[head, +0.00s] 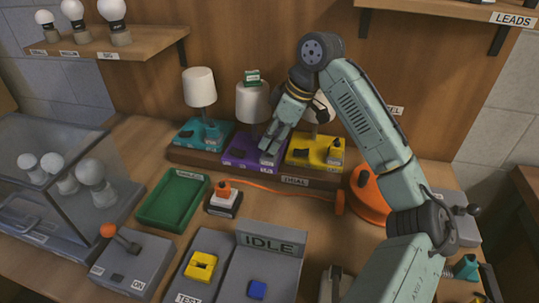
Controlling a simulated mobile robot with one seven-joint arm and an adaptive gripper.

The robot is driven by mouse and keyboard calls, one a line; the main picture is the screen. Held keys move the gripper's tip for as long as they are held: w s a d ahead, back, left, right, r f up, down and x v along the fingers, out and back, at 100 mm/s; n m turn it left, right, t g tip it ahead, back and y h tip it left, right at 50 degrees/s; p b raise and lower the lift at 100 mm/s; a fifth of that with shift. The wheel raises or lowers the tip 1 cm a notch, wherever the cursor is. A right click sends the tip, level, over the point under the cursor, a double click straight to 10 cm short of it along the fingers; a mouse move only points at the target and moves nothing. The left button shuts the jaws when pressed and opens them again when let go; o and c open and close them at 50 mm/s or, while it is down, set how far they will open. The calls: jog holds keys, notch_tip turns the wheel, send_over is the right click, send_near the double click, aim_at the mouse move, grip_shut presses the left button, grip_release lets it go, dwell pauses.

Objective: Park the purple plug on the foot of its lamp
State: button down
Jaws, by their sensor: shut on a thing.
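The purple lamp foot (233,158) stands in the middle of a low wooden plinth, under a lamp with a grey-white shade (252,103). My gripper (268,152) points down at the right side of this foot, with its fingers shut. It hides most of what it holds. The purple plug cannot be made out clearly; it appears to be between the fingers, low over or on the foot. I cannot tell whether the plug touches the foot.
A teal lamp foot (190,137) with a teal plug stands left, a yellow lamp foot (305,158) with a yellow plug right. In front are a green tray (145,212), an orange plug (223,188) on a block, an orange cord (285,190) and an orange reel (367,207).

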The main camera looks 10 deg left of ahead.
jog(key=shift+f, duration=1.05)
dwell(1.8)
jog(key=c, duration=1.4)
grip_release()
jog(key=shift+r, duration=0.15)
jog(key=shift+d+r, duration=0.2)
jog(key=shift+r, duration=0.1)
jog(key=d+r, duration=0.3)
jog(key=d, duration=1)
jog(key=shift+d+r, duration=0.3)
jog(key=shift+r, duration=0.05)
